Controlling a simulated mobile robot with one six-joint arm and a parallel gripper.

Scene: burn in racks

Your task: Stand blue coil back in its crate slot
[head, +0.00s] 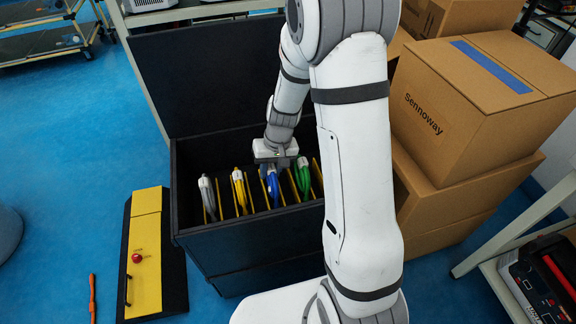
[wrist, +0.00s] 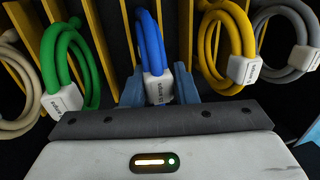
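The blue coil (head: 272,186) stands upright in the dark crate (head: 243,245), between yellow dividers. In the wrist view the blue coil (wrist: 152,45) is centred, with its white tag toward me. My gripper (wrist: 158,84) has one finger on each side of the tag, close against it. In the head view my gripper (head: 273,166) reaches down into the crate from above. The bottom of the coil and the slot floor are hidden.
A green coil (head: 302,176), a yellow coil (head: 239,190) and a grey coil (head: 207,196) stand in nearby slots. A beige coil (wrist: 20,90) shows at the wrist view's left edge. Cardboard boxes (head: 470,110) are stacked at right; a yellow-topped panel (head: 147,240) lies at left.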

